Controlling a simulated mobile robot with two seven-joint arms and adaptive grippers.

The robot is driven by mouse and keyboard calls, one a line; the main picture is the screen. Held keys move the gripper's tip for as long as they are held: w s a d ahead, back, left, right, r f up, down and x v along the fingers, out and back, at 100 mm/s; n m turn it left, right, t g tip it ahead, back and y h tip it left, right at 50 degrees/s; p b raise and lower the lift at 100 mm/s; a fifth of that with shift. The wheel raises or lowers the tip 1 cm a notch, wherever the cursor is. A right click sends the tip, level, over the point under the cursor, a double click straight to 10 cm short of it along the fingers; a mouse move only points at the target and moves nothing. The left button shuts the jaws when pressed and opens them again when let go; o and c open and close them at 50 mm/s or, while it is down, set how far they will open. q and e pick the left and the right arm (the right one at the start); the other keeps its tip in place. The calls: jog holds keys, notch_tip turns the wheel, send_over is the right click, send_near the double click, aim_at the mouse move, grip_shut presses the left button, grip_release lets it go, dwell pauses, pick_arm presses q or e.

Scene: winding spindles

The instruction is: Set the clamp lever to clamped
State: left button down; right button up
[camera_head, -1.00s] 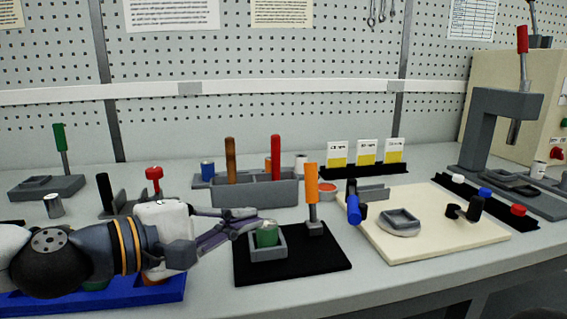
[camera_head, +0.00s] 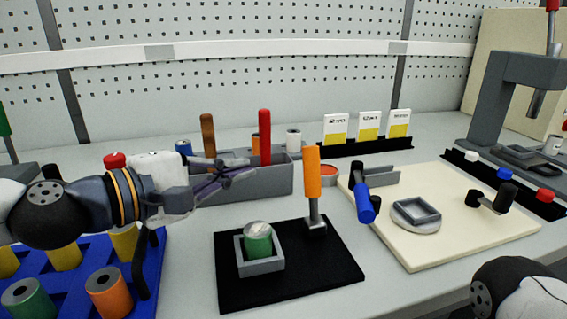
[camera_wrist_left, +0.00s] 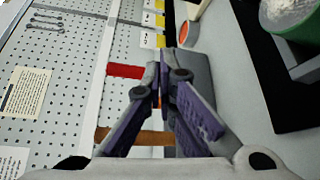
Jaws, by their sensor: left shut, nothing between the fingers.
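An upright orange-handled lever (camera_head: 313,175) stands on a small grey base on a black plate (camera_head: 335,272). I take it for the clamp lever. Beside it, a green spool (camera_head: 257,242) sits in a square grey holder (camera_head: 261,267). The spool's pale top also shows in the left wrist view (camera_wrist_left: 288,18). My left gripper (camera_head: 248,175) is shut and empty, left of the orange handle and apart from it, in front of the grey bin. Its closed purple fingers fill the middle of the left wrist view (camera_wrist_left: 158,82). My right gripper is out of view.
The grey bin (camera_head: 255,184) with brown (camera_head: 208,135) and red (camera_head: 265,137) handles stands behind my left gripper. A cream board (camera_head: 445,245) with a blue-handled part (camera_head: 364,200) lies right of the black plate. A blue rack (camera_head: 75,295) of spools is at front left.

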aim_at(312, 184)
pick_arm(q)
jog(key=x, duration=0.8)
jog(key=shift+s+f+b, duration=0.15)
jog(key=shift+f+b, duration=0.1)
jog(key=shift+b, duration=0.1)
jog(key=s+d, duration=0.1)
jog(key=s+d+r+p, duration=0.1)
jog(key=s, duration=0.1)
jog(key=shift+r, duration=0.2)
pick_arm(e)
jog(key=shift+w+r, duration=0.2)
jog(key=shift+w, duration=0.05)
pick_arm(q)
jog(key=shift+d, duration=0.15)
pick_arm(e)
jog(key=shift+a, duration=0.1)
